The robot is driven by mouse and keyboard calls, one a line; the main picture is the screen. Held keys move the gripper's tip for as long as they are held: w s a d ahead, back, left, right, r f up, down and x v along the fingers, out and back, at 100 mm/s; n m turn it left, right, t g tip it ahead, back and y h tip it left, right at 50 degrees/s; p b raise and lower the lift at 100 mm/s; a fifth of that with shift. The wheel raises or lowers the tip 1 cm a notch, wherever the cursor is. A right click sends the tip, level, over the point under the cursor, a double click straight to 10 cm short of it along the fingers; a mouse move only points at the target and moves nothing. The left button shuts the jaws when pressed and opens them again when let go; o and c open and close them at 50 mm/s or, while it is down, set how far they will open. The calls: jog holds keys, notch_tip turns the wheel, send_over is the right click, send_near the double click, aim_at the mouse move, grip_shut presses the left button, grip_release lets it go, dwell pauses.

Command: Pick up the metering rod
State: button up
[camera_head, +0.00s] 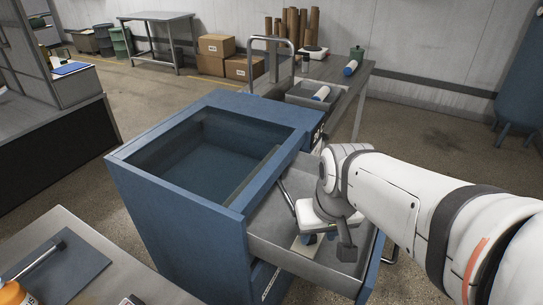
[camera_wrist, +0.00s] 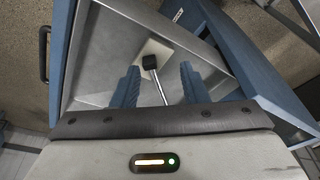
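A thin metal rod with a black block at one end, which looks like the metering rod (camera_wrist: 160,90), lies in the open grey drawer (camera_head: 290,248) of a blue cabinet. Its black end is over a pale pad (camera_wrist: 154,47). My gripper (camera_wrist: 160,84) is open, with one blue finger on each side of the rod and visible gaps. In the head view my gripper (camera_head: 313,238) reaches down into the drawer, and my wrist hides much of it. I cannot tell the fingers' height above the drawer floor.
The blue cabinet (camera_head: 165,172) has a recessed top. The drawer walls stand close around my gripper. A steel table (camera_head: 105,275) at lower left holds a dark mat with a rod-like tool and an orange bottle. A grey cart (camera_head: 355,88) stands behind.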

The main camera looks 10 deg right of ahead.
jog(key=w+f+n+y, duration=0.15)
jog(key=w+f, duration=0.25)
jog(key=w, duration=0.8)
jog(key=t+b, duration=0.1)
send_near(292, 204)
jog(key=s+f, duration=0.1)
jog(key=shift+t+y, duration=0.3)
jog(key=shift+y, duration=0.15)
jog(key=x, duration=0.5)
jog(key=d+x, duration=0.1)
jog(key=x, duration=0.2)
jog(key=shift+w+f, duration=0.2)
jog(key=shift+w, duration=0.05)
jog(key=shift+c, duration=0.2)
grip_shut()
